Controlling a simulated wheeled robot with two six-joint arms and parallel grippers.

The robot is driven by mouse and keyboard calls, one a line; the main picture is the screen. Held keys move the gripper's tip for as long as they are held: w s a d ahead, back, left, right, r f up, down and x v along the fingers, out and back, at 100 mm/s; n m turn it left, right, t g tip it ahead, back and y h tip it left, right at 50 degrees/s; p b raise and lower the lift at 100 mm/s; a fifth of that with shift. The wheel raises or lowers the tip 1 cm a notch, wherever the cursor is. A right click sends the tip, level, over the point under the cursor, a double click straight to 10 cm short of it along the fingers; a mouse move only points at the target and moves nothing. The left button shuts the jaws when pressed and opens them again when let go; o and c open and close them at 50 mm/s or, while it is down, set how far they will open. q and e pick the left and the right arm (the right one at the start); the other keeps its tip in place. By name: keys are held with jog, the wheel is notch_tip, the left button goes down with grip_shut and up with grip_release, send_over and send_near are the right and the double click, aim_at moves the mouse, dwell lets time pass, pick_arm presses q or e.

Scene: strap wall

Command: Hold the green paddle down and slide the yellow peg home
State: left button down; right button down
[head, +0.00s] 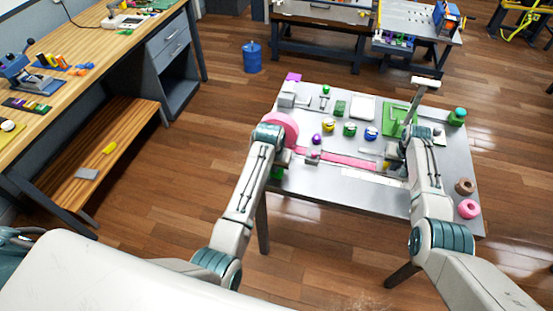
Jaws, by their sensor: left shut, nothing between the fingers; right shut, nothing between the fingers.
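A green plate (395,121) lies on the right half of the grey metal table, below a tall pale lever with a flat top (425,82). I cannot tell whether this plate is the green paddle. My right gripper (391,153) is shut and empty, low over the table just in front of the green plate. A small yellowish bit shows beside it; I cannot tell if it is the yellow peg. My arms hide parts of the table.
A pink roll (281,128) stands at the table's left side. Several coloured knobs and blocks sit along the middle and back, including a blue knob (371,133). A brown ring (465,186) and a pink ring (469,208) lie at the right edge. The table's front is mostly clear.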

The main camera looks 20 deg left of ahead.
jog(key=shift+a, duration=6.45)
jog(key=shift+d, duration=0.8)
jog(key=w+v, duration=0.1)
jog(key=v, duration=0.6)
jog(key=shift+w+r, duration=0.25)
jog(key=shift+r, duration=0.35)
